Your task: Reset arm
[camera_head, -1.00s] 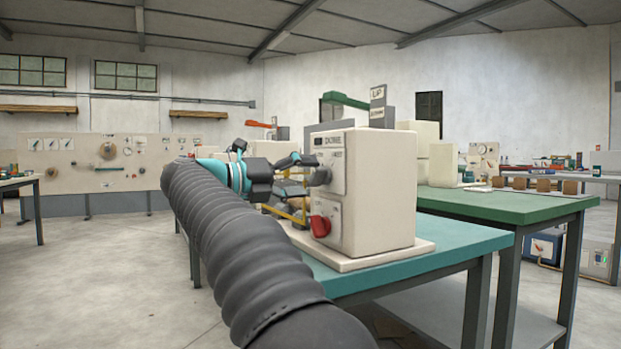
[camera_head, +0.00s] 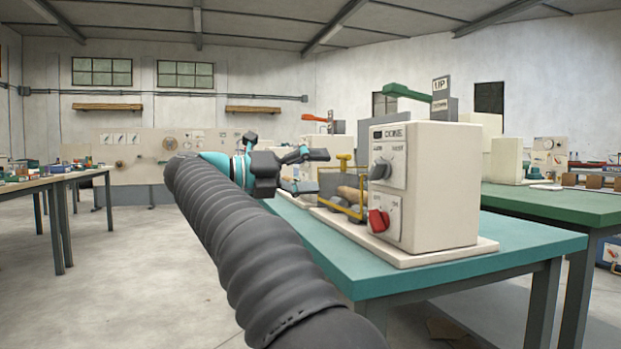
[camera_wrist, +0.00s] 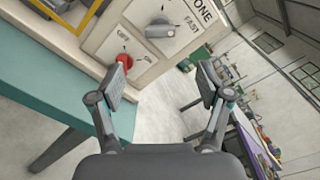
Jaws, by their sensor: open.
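My gripper (camera_head: 308,171) is open and empty in the head view, to the left of the winder's cream control box (camera_head: 447,178). It also shows in the wrist view (camera_wrist: 163,84) with its fingers spread apart. The box carries a grey knob (camera_head: 381,169) and a red switch (camera_head: 378,220) on its front. In the wrist view the red switch (camera_wrist: 125,61) appears just beyond the left fingertip, and the grey knob (camera_wrist: 159,28) is above it. I cannot tell from this view whether the left finger touches the box. A yellow frame (camera_head: 345,212) stands beside the box, partly hidden.
The winder stands on a teal-topped table (camera_head: 460,274). A green-topped table (camera_head: 550,203) with more equipment is behind it at right. Another bench (camera_head: 52,180) stands at far left. The floor (camera_head: 130,270) between is clear.

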